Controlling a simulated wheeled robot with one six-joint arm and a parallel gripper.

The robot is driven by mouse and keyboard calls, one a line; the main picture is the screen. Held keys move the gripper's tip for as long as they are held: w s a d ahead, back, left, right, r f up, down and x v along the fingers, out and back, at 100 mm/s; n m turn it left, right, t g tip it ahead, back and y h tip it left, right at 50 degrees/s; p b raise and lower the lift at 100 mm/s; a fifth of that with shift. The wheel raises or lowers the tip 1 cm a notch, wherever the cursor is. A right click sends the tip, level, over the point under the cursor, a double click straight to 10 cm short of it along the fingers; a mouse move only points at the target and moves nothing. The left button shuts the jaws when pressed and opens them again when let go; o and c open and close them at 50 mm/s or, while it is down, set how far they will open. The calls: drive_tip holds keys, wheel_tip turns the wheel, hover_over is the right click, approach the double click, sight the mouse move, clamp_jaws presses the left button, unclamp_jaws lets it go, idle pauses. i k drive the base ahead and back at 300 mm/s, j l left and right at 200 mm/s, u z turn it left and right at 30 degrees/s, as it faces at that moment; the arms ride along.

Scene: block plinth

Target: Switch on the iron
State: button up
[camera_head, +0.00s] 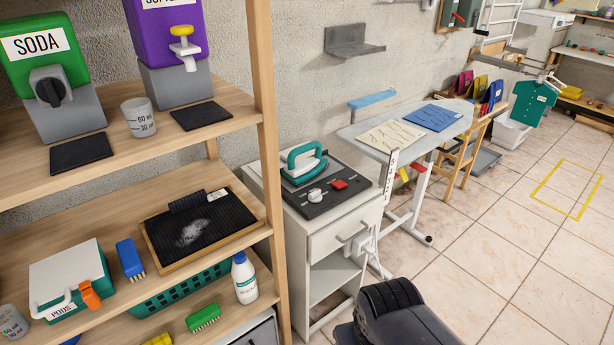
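The iron (305,163), with a teal handle and a pale body, sits on top of a white cabinet (339,239). In front of it on the cabinet top is a dark control panel (328,198). The panel carries a white round knob (315,195) and a red switch (339,185). Whether the switch is on or off is too small to tell. My gripper is not in view; a dark part of my own arm shows at the bottom, right of the cabinet.
A wooden shelf rack (268,130) stands left of the cabinet, holding dispensers, a brush (130,259) and a white bottle (244,278). An ironing-board-like table (375,153) with cloths stands behind right. The tiled floor at right is open, with a yellow-outlined area (567,188).

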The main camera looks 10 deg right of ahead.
sight(339, 184)
drive_tip(key=i+l, duration=0.2)
drive_tip(key=i, duration=0.35)
drive_tip(key=i+l+u, duration=0.1)
drive_tip(key=i, duration=0.45)
